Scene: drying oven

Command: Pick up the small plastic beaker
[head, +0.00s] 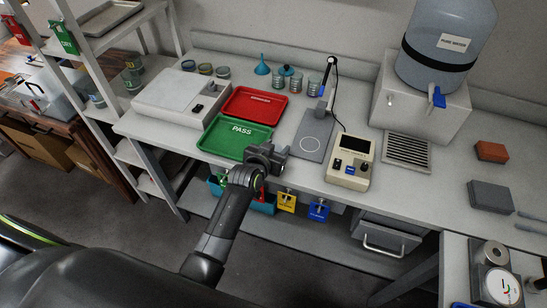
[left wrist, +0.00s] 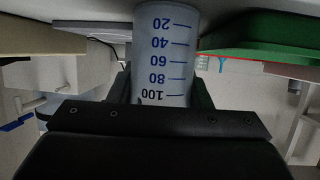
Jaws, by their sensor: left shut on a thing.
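The small plastic beaker (left wrist: 165,50) is translucent white with blue graduation marks from 20 to 100. It fills the upper middle of the left wrist view, between the dark fingers of my left gripper (left wrist: 162,92), which is shut on it. In the head view my left gripper (head: 268,156) is at the front edge of the bench, just in front of the green PASS tray (head: 235,138). I cannot make out the beaker in the head view; the gripper seems to hide it. My right gripper is not in view.
A red tray (head: 255,103) lies behind the green one. A grey plate (head: 311,146) with a probe stand and a beige meter (head: 351,162) are to the right. A water dispenser (head: 420,105) stands at the back right.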

